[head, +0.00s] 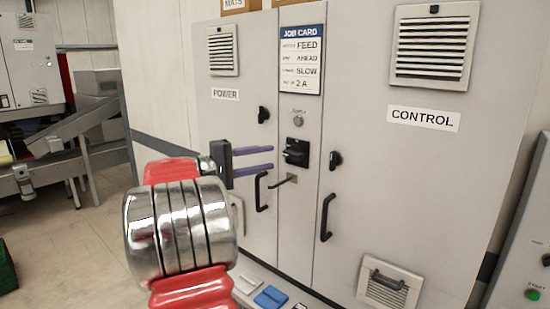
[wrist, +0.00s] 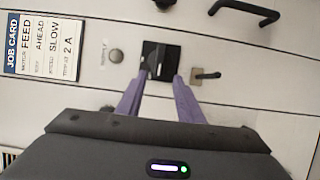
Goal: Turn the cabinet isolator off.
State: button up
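The cabinet isolator (head: 297,152) is a black rotary switch on a dark square plate, on the narrow middle panel of the grey cabinet. Its handle looks roughly horizontal in the head view. My gripper (head: 272,159) has two purple fingers, spread apart and empty, pointing at the isolator from the left. In the wrist view, the fingertips (wrist: 162,76) lie at either side of the isolator (wrist: 160,58), near its lower edge. A small gap seems to show between tips and switch in the head view; I cannot tell whether they touch.
A small lever (head: 285,181) sticks out just below the isolator, and a round supply lamp (head: 298,121) sits above. Black door handles (head: 327,218) and door knobs (head: 335,160) flank the panel. The job card (head: 302,60) hangs above. Open floor (head: 70,250) lies at left.

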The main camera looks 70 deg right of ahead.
jog(key=v, duration=0.8)
jog(key=shift+w+a, duration=0.15)
jog(key=shift+w, duration=0.05)
dwell(0.6)
notch_tip(320, 180, down, 11)
jog(key=a+n+t+y, duration=0.1)
jog(key=n+t+y, duration=0.1)
jog(key=n+t, duration=0.1)
jog(key=w+a+f+n+t+y, duration=0.1)
jog(key=w+a+f+t+y, duration=0.15)
jog(key=a+f, duration=0.35)
jog(key=w+a+f+n+t+y, duration=0.1)
jog(key=a+f+t, duration=0.2)
jog(key=a, duration=0.6)
jog(key=w+a+f+n+t+y, duration=0.1)
jog(key=a+f+t+y, duration=0.15)
jog(key=a, duration=0.95)
jog(key=w+a+f+n+t+y, duration=0.15)
jog(key=a+t, duration=0.25)
jog(key=a, duration=0.8)
jog(key=s+a+r+n+t+y, duration=0.1)
jog(key=a, duration=0.6)
jog(key=s+a+r+t+y, duration=0.2)
jog(key=a, duration=0.6)
jog(key=shift+r+n+t, duration=0.3)
jog(key=shift+r+n, duration=0.05)
